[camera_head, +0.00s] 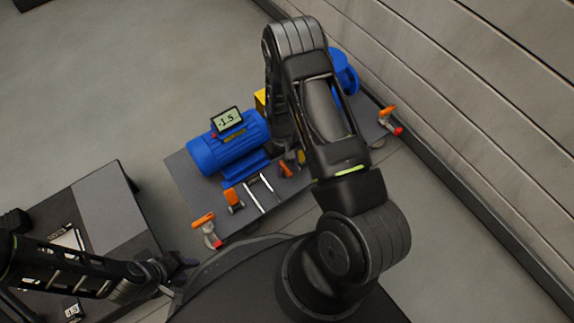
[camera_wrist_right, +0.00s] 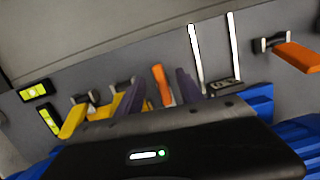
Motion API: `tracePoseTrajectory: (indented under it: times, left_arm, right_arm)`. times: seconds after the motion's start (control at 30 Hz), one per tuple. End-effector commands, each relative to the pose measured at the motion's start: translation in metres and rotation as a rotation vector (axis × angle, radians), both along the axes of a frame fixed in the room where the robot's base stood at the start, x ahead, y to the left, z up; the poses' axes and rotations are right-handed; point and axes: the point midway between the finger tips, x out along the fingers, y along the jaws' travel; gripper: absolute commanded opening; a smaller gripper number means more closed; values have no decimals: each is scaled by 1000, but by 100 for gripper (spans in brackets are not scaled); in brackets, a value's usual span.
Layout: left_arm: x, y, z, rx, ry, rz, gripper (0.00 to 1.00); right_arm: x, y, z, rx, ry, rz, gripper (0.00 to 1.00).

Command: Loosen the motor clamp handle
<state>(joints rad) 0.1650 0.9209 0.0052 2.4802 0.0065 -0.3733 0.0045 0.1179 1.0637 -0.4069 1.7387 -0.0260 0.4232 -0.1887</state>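The blue motor (camera_head: 228,148) sits on the grey skid plate (camera_head: 183,180), with a display reading -1.5 on top. An orange handle (camera_head: 232,198) stands by its front near side; it also shows in the right wrist view (camera_wrist_right: 297,56). Another orange handle (camera_head: 286,168) is farther along the motor's front; in the right wrist view it shows upright (camera_wrist_right: 162,86). My right gripper (camera_wrist_right: 158,80) is open, its fingers on either side of that handle, with gaps visible. Contact cannot be judged. In the head view my right arm hides the fingers. My left gripper (camera_head: 180,266) is away at the lower left, its fingers unclear.
Yellow handles (camera_wrist_right: 75,120) lie left of my right fingers. White strips (camera_head: 262,192) lie between the orange handles. Red-tipped orange clamps stand at the plate's near (camera_head: 205,222) and far (camera_head: 388,113) corners. A blue pump-like part (camera_head: 345,72) is partly hidden. A dark table (camera_head: 108,195) stands left.

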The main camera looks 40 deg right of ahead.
Motion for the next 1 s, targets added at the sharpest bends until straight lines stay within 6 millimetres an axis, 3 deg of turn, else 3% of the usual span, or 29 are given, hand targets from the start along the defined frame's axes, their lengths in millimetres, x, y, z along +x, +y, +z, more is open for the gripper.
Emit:
tracePoseTrajectory:
  times: [0.37, 1.0]
  left_arm:
    - [0, 0, 6, 0, 0, 0, 36]
    - [0, 0, 54, 0, 0, 0, 36]
  right_arm:
    - [4, -2, 9, -3, -8, -1, 44]
    - [4, -2, 72, -4, -9, -1, 44]
